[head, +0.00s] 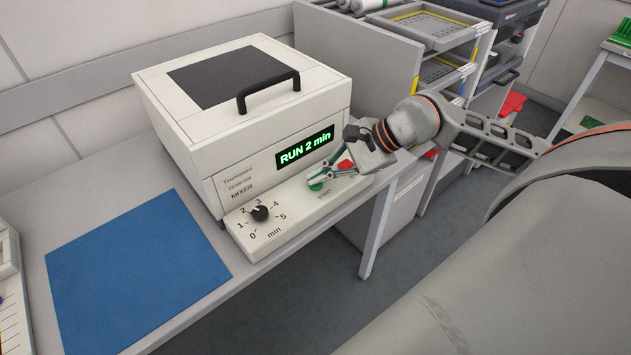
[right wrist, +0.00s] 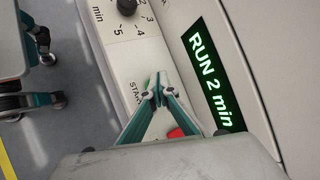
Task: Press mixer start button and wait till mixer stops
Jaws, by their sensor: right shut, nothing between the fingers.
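The mixer (head: 205,150) is a white box with a dark lid panel and a black handle, standing on the bench. Its display (head: 304,146) reads "RUN 2 min" in green, and the display also shows in the right wrist view (right wrist: 211,80). On the front ledge are a black dial (head: 260,212) pointing near 2, a green start button (head: 316,186) and a red button (head: 345,165). My right gripper (head: 311,183) is shut and empty, its tips at the green button; in the right wrist view (right wrist: 158,84) the tips cover most of it. My left gripper is not in view.
A blue mat (head: 135,268) lies on the bench left of the mixer. A grey shelf unit (head: 365,60) with trays stands behind at the right. My right arm reaches across open floor from the right. A trolley with green items (head: 622,35) stands at the far right.

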